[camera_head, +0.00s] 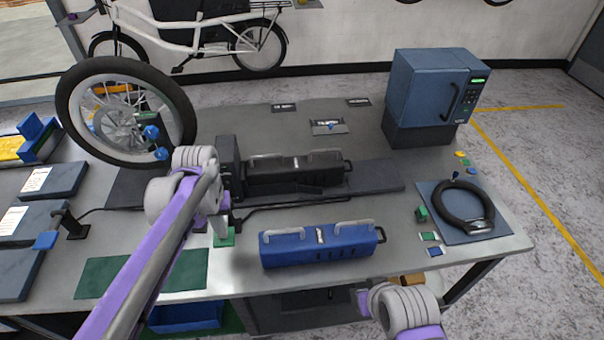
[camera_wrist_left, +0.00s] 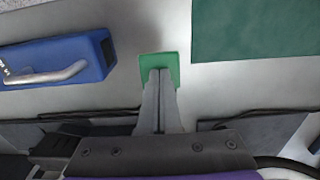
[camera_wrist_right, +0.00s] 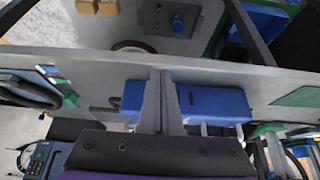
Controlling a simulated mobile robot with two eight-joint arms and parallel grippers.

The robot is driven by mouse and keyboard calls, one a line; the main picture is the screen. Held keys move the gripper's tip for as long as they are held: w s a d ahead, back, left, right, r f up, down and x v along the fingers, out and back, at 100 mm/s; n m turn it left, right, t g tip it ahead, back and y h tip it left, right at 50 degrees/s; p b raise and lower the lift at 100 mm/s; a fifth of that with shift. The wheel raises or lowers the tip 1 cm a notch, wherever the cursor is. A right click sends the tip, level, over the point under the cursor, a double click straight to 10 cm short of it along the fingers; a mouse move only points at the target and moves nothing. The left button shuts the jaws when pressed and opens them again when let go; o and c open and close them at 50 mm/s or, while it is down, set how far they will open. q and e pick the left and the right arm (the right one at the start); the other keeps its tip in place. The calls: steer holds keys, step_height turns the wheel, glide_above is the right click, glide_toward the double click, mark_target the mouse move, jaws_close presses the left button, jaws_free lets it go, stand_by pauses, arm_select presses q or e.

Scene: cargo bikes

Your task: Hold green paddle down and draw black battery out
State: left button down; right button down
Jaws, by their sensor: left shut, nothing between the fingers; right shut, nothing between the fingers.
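The green paddle (camera_head: 231,238) is a small square at the foot of the black dock. My left gripper (camera_head: 223,236) is shut, with its tips over the paddle; in the left wrist view the closed tips (camera_wrist_left: 160,74) overlap the paddle (camera_wrist_left: 150,62). I cannot tell whether they press it. The black battery (camera_head: 300,174) lies lengthwise in the rail, its left end against the dock block (camera_head: 230,165), with a light handle on top. My right gripper (camera_wrist_right: 161,75) is shut and empty near the table's front edge; its fingertips are hard to make out in the head view.
A blue battery (camera_head: 318,246) with two handles lies in front of the rail. A spoked wheel (camera_head: 125,112) stands left, a blue-grey cabinet (camera_head: 428,90) back right, a black ring lock (camera_head: 464,204) on a mat at right. The table between the batteries is mostly clear.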

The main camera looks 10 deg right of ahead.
steer(key=shift+s+f, duration=0.1)
steer(key=shift+f, duration=0.25)
steer(key=c, duration=1.2)
jaws_free()
steer(key=shift+r, duration=0.15)
steer(key=o, duration=0.4)
steer(key=w+d+r+n+g+y, duration=0.1)
steer(key=w+r+n+y, duration=0.1)
steer(key=w+r, duration=0.2)
steer(key=shift+w+d+r+y, duration=0.2)
steer(key=shift+w+d+y, duration=0.15)
steer(key=shift+w, duration=0.3)
steer(key=w+d+r+n+t+y, duration=0.1)
steer(key=w+d+r+n+y, duration=0.25)
steer(key=w, duration=0.45)
steer(key=n+t+y, duration=0.2)
steer(key=t+y, duration=0.2)
steer(key=t, duration=0.5)
glide_toward(341, 156)
steer(key=shift+t, duration=0.3)
steer(key=x, duration=1)
steer(key=shift+a+f, duration=0.1)
steer(key=shift+a, duration=0.25)
jaws_close()
